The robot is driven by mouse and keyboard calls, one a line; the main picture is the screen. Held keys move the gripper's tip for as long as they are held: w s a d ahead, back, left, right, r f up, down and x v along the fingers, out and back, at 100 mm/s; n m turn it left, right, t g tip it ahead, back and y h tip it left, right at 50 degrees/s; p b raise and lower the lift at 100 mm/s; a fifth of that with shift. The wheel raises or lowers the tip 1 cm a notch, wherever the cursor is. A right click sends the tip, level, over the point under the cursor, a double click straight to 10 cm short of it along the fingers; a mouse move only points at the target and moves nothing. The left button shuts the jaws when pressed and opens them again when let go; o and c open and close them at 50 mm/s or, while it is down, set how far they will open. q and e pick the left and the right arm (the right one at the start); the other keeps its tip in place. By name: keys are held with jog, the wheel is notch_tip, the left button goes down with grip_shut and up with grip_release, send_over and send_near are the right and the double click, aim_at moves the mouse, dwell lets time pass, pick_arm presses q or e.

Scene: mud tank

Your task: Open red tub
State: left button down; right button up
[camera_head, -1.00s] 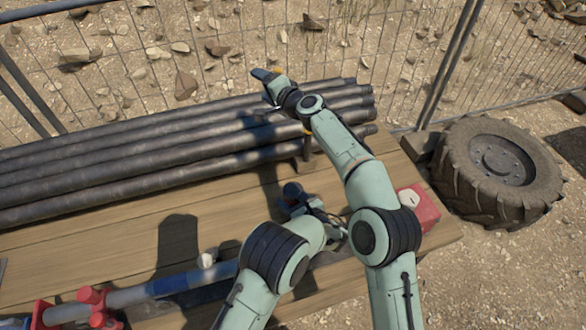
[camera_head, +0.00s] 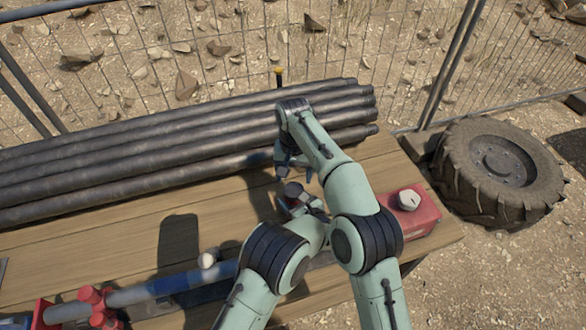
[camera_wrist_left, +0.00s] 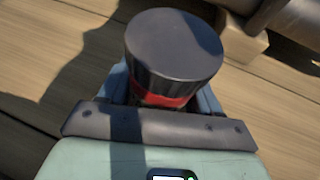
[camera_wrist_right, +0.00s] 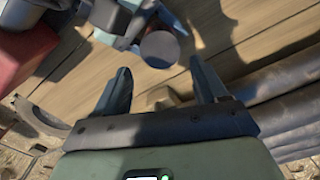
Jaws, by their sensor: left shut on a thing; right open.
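The red tub (camera_wrist_left: 165,103) has a wide dark round lid (camera_wrist_left: 175,45), which fills the upper middle of the left wrist view and hides most of the red body. My left gripper (camera_head: 296,200) is shut around the tub below the lid and holds it upright over the bench. The lid also shows in the head view (camera_head: 293,189) and in the right wrist view (camera_wrist_right: 160,48). My right gripper (camera_wrist_right: 160,80) is open and empty. The lid lies just ahead of its fingertips in the right wrist view, not between them.
Several dark pipes (camera_head: 180,165) lie along the back of the wooden bench (camera_head: 130,230). A red box (camera_head: 425,215) with a pale knob sits at the bench's right end. Blue and red pipe fittings (camera_head: 90,300) lie at front left. A tyre (camera_head: 495,170) lies on the ground.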

aim_at(294, 189)
jog(key=shift+f, duration=3.2)
jog(key=c, duration=0.9)
jog(key=n, duration=0.5)
jog(key=shift+n, duration=0.4)
jog(key=n, duration=0.7)
jog(key=shift+n, duration=0.3)
jog(key=o, duration=1.2)
